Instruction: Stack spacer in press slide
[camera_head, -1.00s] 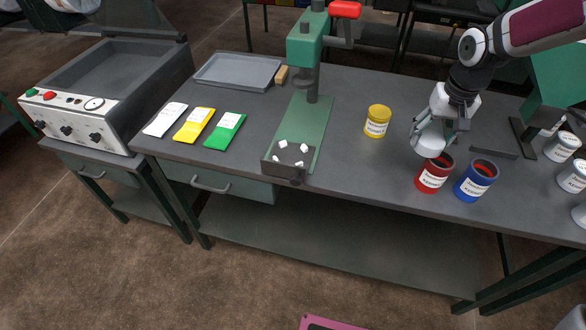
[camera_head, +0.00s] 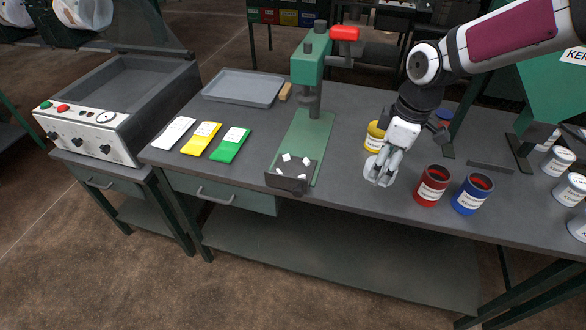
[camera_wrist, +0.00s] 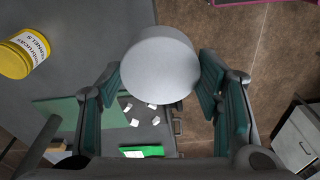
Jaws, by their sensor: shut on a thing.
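My gripper (camera_head: 384,172) is shut on a pale grey round spacer (camera_head: 373,172) and holds it above the bench, in front of the yellow can. In the wrist view the spacer (camera_wrist: 160,75) sits between the two fingers, its round face toward the camera. The green press (camera_head: 310,70) stands to the left of my gripper. Its dark slide block (camera_head: 290,176) is at the front end of the green base, with several small white pieces (camera_head: 294,163) on top. These also show below the spacer in the wrist view.
A red can (camera_head: 431,186) and a blue can (camera_head: 472,195) stand right of my gripper, and a yellow can (camera_head: 374,137) behind it. White, yellow and green packets (camera_head: 231,145) and a grey tray (camera_head: 243,88) lie left of the press. Bench between press and gripper is clear.

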